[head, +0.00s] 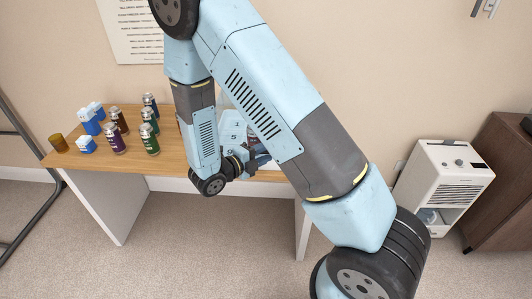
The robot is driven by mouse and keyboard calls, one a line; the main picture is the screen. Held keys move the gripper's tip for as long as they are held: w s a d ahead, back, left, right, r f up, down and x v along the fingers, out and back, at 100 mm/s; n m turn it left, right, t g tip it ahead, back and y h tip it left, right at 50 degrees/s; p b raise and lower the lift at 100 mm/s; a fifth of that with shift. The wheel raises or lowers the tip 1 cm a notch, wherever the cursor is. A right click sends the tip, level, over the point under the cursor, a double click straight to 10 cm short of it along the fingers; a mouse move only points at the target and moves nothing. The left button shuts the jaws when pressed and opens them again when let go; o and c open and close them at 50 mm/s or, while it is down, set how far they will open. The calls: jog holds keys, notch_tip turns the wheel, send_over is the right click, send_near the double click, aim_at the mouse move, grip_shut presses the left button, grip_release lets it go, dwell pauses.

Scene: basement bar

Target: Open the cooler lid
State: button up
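No cooler lid can be made out for certain in the head view. A pale box-like thing (232,127) with small dark marks shows in part behind my arm at the table's right end. My arm hides most of it, so I cannot tell whether it is the cooler. My gripper (258,160) is dark and small in the picture, close to this pale thing over the right part of the table. Its fingers are partly covered by my arm. I cannot tell whether they are open or touch anything.
The wooden table (165,165) bears several spray cans (149,138), blue-and-white cartons (90,121) and a brown cup (58,143) on its left part. A white dehumidifier-like appliance (440,185) and a brown cabinet (505,180) stand right. Carpet in front is clear.

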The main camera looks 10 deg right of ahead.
jog(key=shift+w+d, duration=0.2)
jog(key=shift+d, duration=0.2)
jog(key=shift+f, duration=0.1)
grip_shut()
dwell(0.3)
